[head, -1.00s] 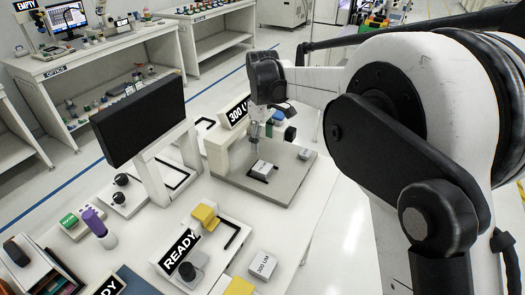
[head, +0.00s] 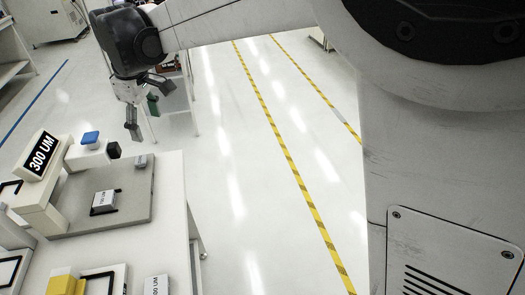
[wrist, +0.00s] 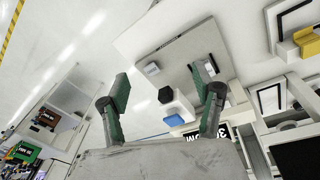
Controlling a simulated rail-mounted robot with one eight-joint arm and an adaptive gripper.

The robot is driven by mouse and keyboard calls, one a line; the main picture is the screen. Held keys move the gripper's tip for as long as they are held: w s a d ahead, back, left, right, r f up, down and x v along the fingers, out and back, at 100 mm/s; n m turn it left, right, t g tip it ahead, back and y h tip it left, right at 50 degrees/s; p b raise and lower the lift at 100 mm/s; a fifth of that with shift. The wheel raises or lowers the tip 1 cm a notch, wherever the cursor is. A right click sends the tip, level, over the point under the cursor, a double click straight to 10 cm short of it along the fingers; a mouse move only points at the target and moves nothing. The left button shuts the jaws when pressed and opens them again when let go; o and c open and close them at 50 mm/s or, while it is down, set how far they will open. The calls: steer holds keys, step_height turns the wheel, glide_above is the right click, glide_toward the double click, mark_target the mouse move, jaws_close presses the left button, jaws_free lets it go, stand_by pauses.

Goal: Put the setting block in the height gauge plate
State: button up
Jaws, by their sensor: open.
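The height gauge has a light grey plate (head: 128,189) on the white table, with a "300 UM" sign (head: 42,155) at its left. A pale labelled block (head: 104,201) sits on the plate beside a black corner bracket. A smaller grey block (head: 140,161) is at the plate's far edge; it also shows in the wrist view (wrist: 151,69). Another pale block marked "300 UM" (head: 155,286) stands at the table's front. I cannot tell which is the setting block. My gripper (head: 146,105) is open and empty, above and beyond the plate's far right corner.
A blue knob (head: 90,139) and a black knob (head: 114,150) stand behind the plate. A yellow block (head: 66,285) and a black-framed fixture (head: 104,281) are in front. Clear floor with yellow-black lines (head: 285,130) lies right of the table.

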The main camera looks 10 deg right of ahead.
steer(key=s+d+r+m+t, duration=0.1)
steer(key=s+d+r+m, duration=0.1)
steer(key=d, duration=0.6)
steer(key=s+d+r+m+t, duration=0.1)
steer(key=s+d+m, duration=0.15)
steer(key=d, duration=0.55)
steer(key=s+d+r+m+t, duration=0.1)
steer(key=s+d+r+m, duration=0.1)
steer(key=d, duration=0.7)
steer(key=s+d+f+m+t, duration=0.1)
steer(key=s+d+f+m, duration=0.1)
steer(key=s+d, duration=0.2)
steer(key=s+d+f+m+t, duration=0.1)
steer(key=s+d+f+m, duration=0.1)
steer(key=s+d, duration=0.3)
steer(key=s+d+f+m+h, duration=0.1)
steer(key=s+d+f+m, duration=0.1)
steer(key=s+d+m, duration=0.2)
steer(key=s+d, duration=0.1)
steer(key=d, duration=0.2)
steer(key=shift+s+d+f+t, duration=0.25)
steer(key=shift+f+t, duration=0.15)
steer(key=shift+c, duration=0.2)
